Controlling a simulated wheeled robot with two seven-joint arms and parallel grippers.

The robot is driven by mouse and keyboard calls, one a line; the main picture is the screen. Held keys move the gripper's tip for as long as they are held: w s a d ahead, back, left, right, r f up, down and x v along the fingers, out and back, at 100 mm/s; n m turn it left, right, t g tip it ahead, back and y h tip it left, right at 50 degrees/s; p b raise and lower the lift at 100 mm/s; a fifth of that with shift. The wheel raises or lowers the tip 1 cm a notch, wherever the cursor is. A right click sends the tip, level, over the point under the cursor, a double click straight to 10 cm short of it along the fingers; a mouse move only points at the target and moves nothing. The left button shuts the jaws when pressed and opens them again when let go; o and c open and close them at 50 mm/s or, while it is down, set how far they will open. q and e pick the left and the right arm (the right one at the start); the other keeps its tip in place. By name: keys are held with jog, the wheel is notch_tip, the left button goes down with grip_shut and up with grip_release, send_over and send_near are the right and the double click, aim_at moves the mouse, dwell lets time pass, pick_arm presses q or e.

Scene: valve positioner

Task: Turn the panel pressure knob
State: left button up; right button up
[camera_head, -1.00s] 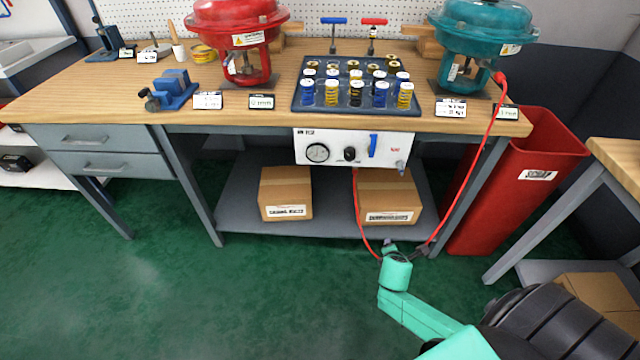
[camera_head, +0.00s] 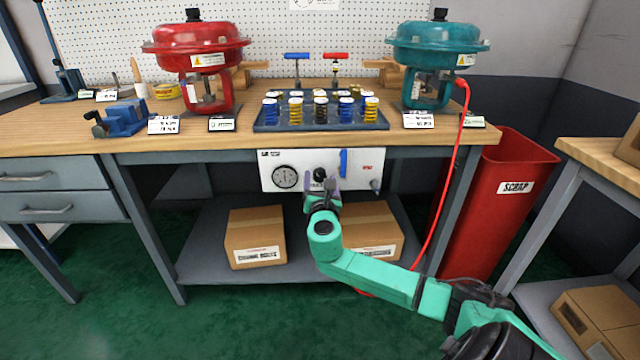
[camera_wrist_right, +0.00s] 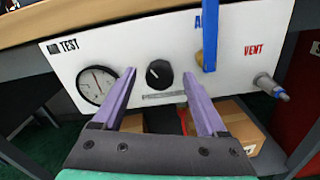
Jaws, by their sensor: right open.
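The black pressure knob (camera_head: 319,174) is on the white test panel (camera_head: 268,182) under the bench top. In the right wrist view the knob (camera_wrist_right: 159,74) shows a white pointer mark and lies between and beyond the fingertips. My right gripper (camera_head: 321,186) is in front of the panel, just below the knob. In the wrist view its two purple fingers (camera_wrist_right: 158,82) are open, one on each side of the knob, with nothing between them. I cannot tell whether they touch it. A round gauge (camera_wrist_right: 97,85) is left of the knob. My left gripper is not in view.
A blue lever (camera_wrist_right: 210,38) and a vent fitting (camera_wrist_right: 268,86) are right of the knob. A red hose (camera_head: 440,200) hangs from the teal actuator (camera_head: 437,50). Boxes (camera_head: 256,238) stand on the shelf below. A red scrap bin (camera_head: 505,195) is at the right.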

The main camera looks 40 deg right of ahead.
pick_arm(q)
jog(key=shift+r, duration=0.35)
pick_arm(e)
jog(key=shift+w+d, duration=0.3)
jog(key=shift+w, duration=0.1)
grip_shut()
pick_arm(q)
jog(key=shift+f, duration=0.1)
pick_arm(e)
jog(key=shift+m, duration=0.3)
